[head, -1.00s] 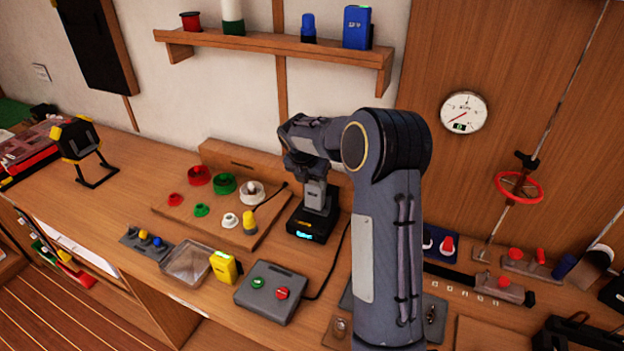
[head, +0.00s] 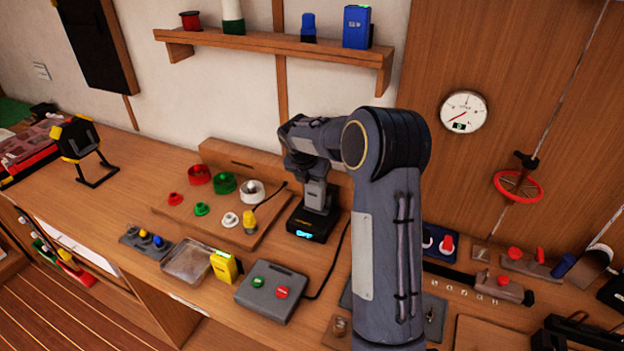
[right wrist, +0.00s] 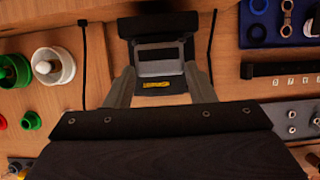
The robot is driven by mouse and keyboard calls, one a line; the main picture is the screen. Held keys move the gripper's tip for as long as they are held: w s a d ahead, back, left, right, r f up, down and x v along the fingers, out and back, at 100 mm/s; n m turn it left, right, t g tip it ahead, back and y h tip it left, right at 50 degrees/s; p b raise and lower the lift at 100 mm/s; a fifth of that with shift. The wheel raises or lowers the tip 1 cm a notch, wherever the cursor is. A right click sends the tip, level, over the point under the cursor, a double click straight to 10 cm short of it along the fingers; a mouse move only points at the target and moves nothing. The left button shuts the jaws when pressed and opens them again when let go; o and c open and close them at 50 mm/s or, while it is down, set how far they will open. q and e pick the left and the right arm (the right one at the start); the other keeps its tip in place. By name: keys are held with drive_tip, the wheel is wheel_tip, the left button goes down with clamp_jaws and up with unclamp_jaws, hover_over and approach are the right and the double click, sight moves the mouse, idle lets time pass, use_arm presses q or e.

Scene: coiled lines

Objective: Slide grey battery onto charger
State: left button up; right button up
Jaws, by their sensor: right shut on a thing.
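The charger (head: 306,228) is a black dock with a lit blue display, standing on the bench near the wall; its dark body also shows in the right wrist view (right wrist: 158,22). My right gripper (head: 316,188) is directly over it, pointing down. In the right wrist view its fingers (right wrist: 160,88) are shut on the grey battery (right wrist: 160,69), which shows as a pale grey block with a dark face. The battery is at the charger; I cannot tell whether it is fully seated. In the head view the gripper largely hides it. My left gripper is not in view.
A board with coloured knobs (head: 163,208) lies left of the charger. A grey button box (head: 270,297), a yellow battery (head: 223,267) and a clear tray (head: 178,272) are in front. A black cable (head: 338,262) runs beside the charger. A blue battery (head: 356,30) stands on the shelf.

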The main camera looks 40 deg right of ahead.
drive_tip(key=shift+f+b, duration=0.7)
drive_tip(key=shift+f, duration=0.45)
drive_tip(key=o, duration=1.6)
drive_tip(key=b+v, duration=0.1)
drive_tip(key=v, duration=0.7)
drive_tip(key=shift+s+f, duration=0.15)
